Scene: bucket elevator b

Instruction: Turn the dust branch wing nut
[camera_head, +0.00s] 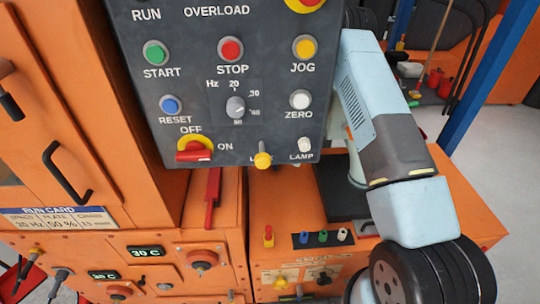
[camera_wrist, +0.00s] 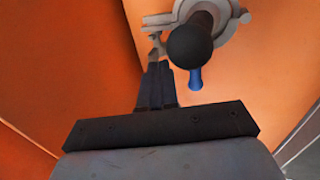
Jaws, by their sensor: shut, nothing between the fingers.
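In the wrist view my gripper (camera_wrist: 157,62) is shut and empty, its dark fingers pointing up toward an orange panel. A grey round flange (camera_wrist: 232,28) on that panel lies just right of and beyond the fingertips. A dark rod with a round black end (camera_wrist: 190,46) stands out in front of the flange and hides part of it. A small blue handle (camera_wrist: 195,78) hangs below the black end. Small grey lugs (camera_wrist: 158,20) show at the flange's left, close to the fingertips; I cannot tell whether they touch or which piece is the wing nut. The head view does not show my gripper.
In the head view a dark control panel (camera_head: 225,125) with buttons hangs in front of orange cabinets (camera_head: 50,130). A red lever (camera_head: 212,195) and small coloured knobs (camera_head: 323,237) are below it. A blue post (camera_head: 490,75) stands at the right, with open grey floor (camera_head: 505,140) beside it.

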